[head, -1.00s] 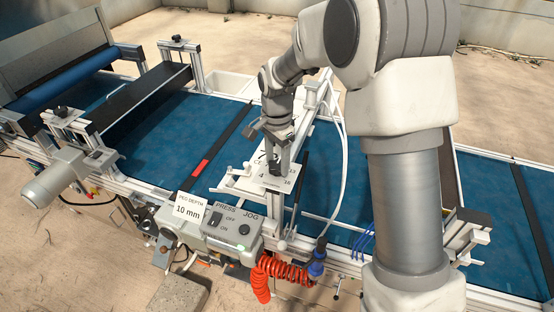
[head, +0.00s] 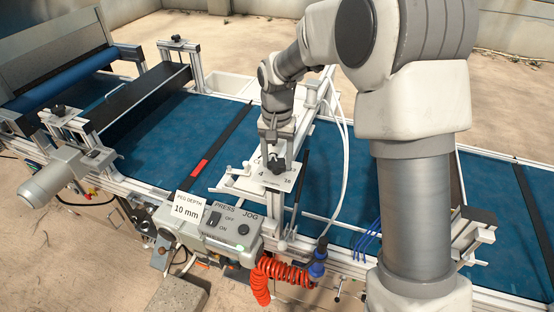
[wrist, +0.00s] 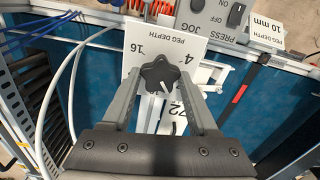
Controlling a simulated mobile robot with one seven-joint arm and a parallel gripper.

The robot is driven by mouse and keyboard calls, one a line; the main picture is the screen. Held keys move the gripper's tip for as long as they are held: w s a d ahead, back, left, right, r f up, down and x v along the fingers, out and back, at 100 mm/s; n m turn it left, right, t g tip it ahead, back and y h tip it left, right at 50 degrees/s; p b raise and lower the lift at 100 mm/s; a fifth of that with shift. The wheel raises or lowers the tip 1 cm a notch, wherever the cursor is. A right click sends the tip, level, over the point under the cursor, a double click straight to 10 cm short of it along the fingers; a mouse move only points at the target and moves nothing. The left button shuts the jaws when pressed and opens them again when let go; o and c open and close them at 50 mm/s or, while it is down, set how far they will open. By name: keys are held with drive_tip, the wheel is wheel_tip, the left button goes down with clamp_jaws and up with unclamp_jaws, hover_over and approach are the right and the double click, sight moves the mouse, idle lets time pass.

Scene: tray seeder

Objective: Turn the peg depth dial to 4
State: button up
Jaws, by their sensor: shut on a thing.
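The peg depth dial (wrist: 160,78) is a dark star-shaped knob with a short white pointer line, on a white plate (wrist: 140,40) marked PEG DEPTH. In the wrist view the plate's print is upside down; a 4 shows up and right of the knob, 16 up and left, and larger digits below right, partly hidden. The pointer line slants toward the lower right there, away from the 4. My gripper (wrist: 163,76) has a finger on each side of the knob and is shut on it. In the head view my gripper (head: 277,160) comes down onto the knob from above.
A grey control box (head: 225,232) with PRESS and JOG controls and a "PEG DEPTH 10 mm" sign (head: 187,206) stands in front. A red coiled hose (head: 280,270) hangs beside it. The blue conveyor belt (head: 185,130) runs behind. A white cable (head: 340,150) passes right of my wrist.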

sight(277, 162)
drive_tip(key=n, duration=0.4)
drive_tip(key=shift+n, duration=0.3)
drive_tip(key=n, duration=0.3)
drive_tip(key=shift+n+b, duration=0.3)
drive_tip(key=shift+n, duration=0.1)
drive_tip(key=n, duration=0.4)
drive_tip(key=shift+r, duration=0.1)
drive_tip(key=shift+n+p, duration=0.45)
drive_tip(key=shift+n, duration=1.55)
drive_tip(key=o, duration=1.4)
wheel_tip(277, 162, up, 17)
drive_tip(key=shift+r+b, duration=0.15)
drive_tip(key=shift+b, duration=0.15)
